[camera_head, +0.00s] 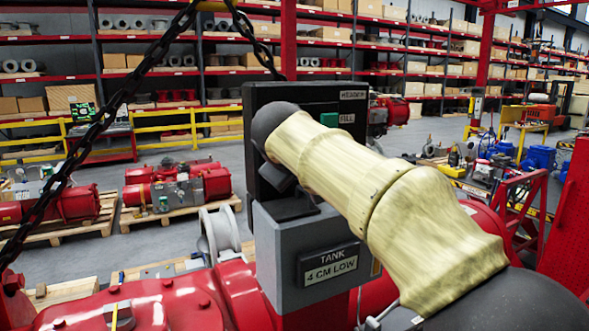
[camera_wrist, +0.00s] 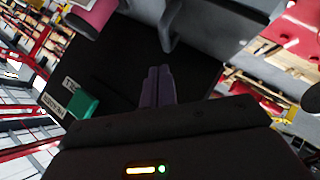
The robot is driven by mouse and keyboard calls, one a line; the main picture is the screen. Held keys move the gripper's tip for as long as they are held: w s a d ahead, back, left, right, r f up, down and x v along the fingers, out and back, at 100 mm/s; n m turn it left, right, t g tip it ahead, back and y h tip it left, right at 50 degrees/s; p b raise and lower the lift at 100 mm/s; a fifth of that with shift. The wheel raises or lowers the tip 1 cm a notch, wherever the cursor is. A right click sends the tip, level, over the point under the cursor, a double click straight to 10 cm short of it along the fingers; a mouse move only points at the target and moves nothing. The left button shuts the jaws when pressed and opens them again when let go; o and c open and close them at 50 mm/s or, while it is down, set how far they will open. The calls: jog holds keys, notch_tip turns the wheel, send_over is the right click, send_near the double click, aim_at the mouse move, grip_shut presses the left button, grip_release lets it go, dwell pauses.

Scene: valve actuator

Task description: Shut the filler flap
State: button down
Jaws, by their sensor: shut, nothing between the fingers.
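A black panel (camera_head: 262,96) stands upright behind a grey box (camera_head: 274,235) labelled "TANK 4 CM LOW". The panel bears a green square (camera_head: 329,120) and the labels "FILL" and "HEADER". I cannot tell for sure which part is the filler flap. A dark piece (camera_head: 296,209) sits on top of the box. My gripper (camera_head: 281,178) is in front of the panel, above the box, partly hidden by my arm. In the wrist view, my gripper's fingers (camera_wrist: 158,82) are together and empty against the black panel (camera_wrist: 117,65); contact cannot be judged.
Red machinery (camera_head: 150,300) surrounds the box's base. A dark chain (camera_head: 105,115) hangs at the left. Red machines on pallets (camera_head: 178,187) stand behind on the floor. A red frame (camera_head: 525,210) stands at the right. Open floor lies behind the panel.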

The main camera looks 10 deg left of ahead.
jog(key=shift+w+d+f+b, duration=0.3)
jog(key=shift+w+d+f, duration=0.25)
jog(key=shift+d, duration=0.25)
jog(key=shift+f, duration=0.35)
jog(key=shift+w+d, duration=0.1)
jog(key=shift+r, duration=0.1)
jog(key=s+d+r+p, duration=0.1)
jog(key=s+d+r, duration=0.1)
jog(key=s+r, duration=0.4)
notch_tip(320, 180, up, 5)
jog(key=shift+s+d+f, duration=0.1)
jog(key=shift+s+d, duration=0.25)
jog(key=shift+s, duration=0.05)
jog(key=shift+w, duration=0.1)
jog(key=shift+f, duration=0.1)
